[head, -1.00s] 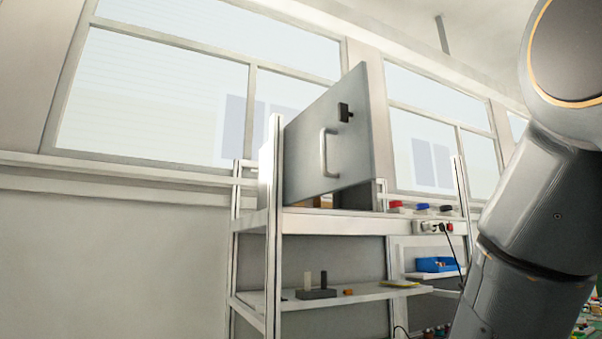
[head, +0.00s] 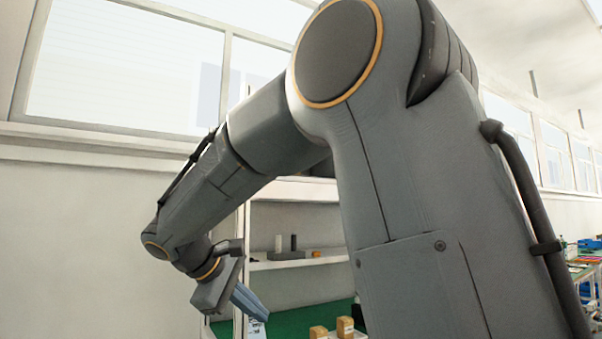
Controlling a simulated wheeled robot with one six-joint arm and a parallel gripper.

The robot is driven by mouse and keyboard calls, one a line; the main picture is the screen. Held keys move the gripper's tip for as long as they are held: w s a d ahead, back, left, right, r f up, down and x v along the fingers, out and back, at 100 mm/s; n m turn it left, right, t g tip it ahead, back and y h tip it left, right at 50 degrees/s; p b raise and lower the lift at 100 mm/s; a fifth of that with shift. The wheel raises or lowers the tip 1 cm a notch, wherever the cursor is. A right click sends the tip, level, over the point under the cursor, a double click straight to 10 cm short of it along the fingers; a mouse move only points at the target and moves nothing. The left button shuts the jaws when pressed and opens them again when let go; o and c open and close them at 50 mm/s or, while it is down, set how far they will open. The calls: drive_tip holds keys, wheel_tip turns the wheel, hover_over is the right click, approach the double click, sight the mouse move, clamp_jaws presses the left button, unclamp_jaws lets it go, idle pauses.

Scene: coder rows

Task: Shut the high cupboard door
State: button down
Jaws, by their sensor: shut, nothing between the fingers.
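The high cupboard door is hidden behind my arm in the head view, so its position cannot be told. A pale ledge of the shelving rack (head: 290,190) shows below my arm's elbow. My gripper (head: 254,304) hangs at the lower left of the rack, in front of its left post, pointing down and to the right. Its fingers are together and empty. It is well below the ledge, and no contact with anything can be seen.
A lower shelf (head: 290,262) holds a dark block with upright pegs (head: 287,246). Brown boxes (head: 344,327) stand below on a green surface (head: 290,325). A cluttered bench (head: 583,265) is at far right. The wall at left (head: 80,240) is clear.

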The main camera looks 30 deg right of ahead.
wheel_tip(320, 180, up, 19)
drive_tip(key=w+a+m+h, duration=0.1)
drive_tip(key=w+h, duration=0.2)
drive_tip(key=h, duration=0.2)
drive_tip(key=s+a+r+m+g+h, duration=0.1)
drive_tip(key=s+a+r+m+h, duration=0.2)
drive_tip(key=r, duration=0.6)
drive_tip(key=s+r+m+g+h, duration=0.1)
drive_tip(key=s+r+m, duration=0.25)
drive_tip(key=r, duration=0.55)
drive_tip(key=d+p, duration=0.3)
drive_tip(key=d, duration=1)
drive_tip(key=shift+w+d+f+n+p, duration=0.2)
drive_tip(key=shift+d+f+n+p, duration=0.1)
drive_tip(key=shift+n+p, duration=0.1)
drive_tip(key=shift+d, duration=0.1)
